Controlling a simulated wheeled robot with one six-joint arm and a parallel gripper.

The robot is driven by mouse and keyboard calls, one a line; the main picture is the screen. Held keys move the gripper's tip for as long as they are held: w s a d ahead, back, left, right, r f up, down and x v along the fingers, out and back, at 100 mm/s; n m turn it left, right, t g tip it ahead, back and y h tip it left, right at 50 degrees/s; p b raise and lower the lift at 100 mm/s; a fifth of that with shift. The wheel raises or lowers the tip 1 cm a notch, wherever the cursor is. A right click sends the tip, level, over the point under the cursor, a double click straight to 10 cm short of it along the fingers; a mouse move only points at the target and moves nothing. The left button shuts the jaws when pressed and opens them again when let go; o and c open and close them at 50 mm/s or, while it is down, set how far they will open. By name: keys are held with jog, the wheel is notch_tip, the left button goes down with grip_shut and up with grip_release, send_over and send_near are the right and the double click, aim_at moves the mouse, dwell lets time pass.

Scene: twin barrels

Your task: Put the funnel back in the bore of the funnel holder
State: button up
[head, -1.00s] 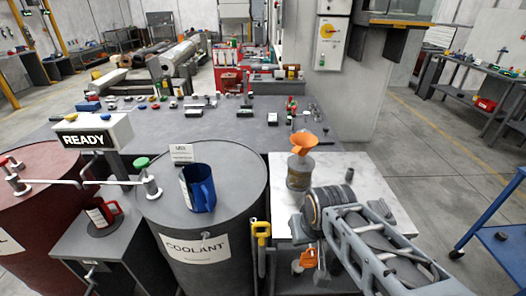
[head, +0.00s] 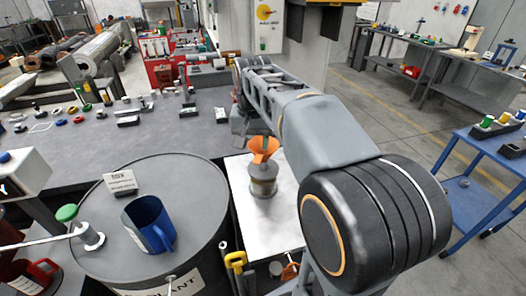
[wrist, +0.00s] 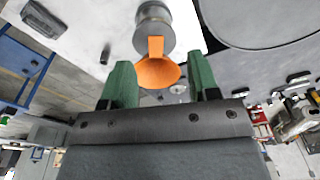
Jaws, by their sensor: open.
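The orange funnel (head: 264,148) stands wide mouth up on top of the grey funnel holder (head: 263,183), on the white tabletop. In the wrist view the funnel (wrist: 158,74) shows its neck pointing at the round grey holder (wrist: 153,28). How deep the neck sits in the bore is hidden. My gripper (wrist: 160,66) has its green fingers apart, one on each side of the funnel mouth, with visible gaps and nothing held. In the head view the gripper (head: 240,122) is partly hidden by my arm, close behind and left of the funnel.
The coolant drum (head: 130,215) with a blue jug (head: 150,224) stands left of the white table (head: 285,228). A yellow-handled tool (head: 236,260) hangs at the table's near left edge. A grey bench (head: 130,138) with small parts lies behind. A blue cart (head: 470,175) stands at right.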

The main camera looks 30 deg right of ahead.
jog(key=w+d+r+m, duration=0.2)
jog(key=w+d+r, duration=0.1)
jog(key=g, duration=0.1)
send_over(258, 158)
notch_tip(258, 158, down, 7)
jog(key=shift+w+d+f, duration=0.1)
jog(key=shift+f, duration=2.9)
jog(key=shift+c, duration=0.3)
jog(key=c, duration=1)
jog(key=shift+o, duration=0.2)
jog(key=shift+r, duration=0.15)
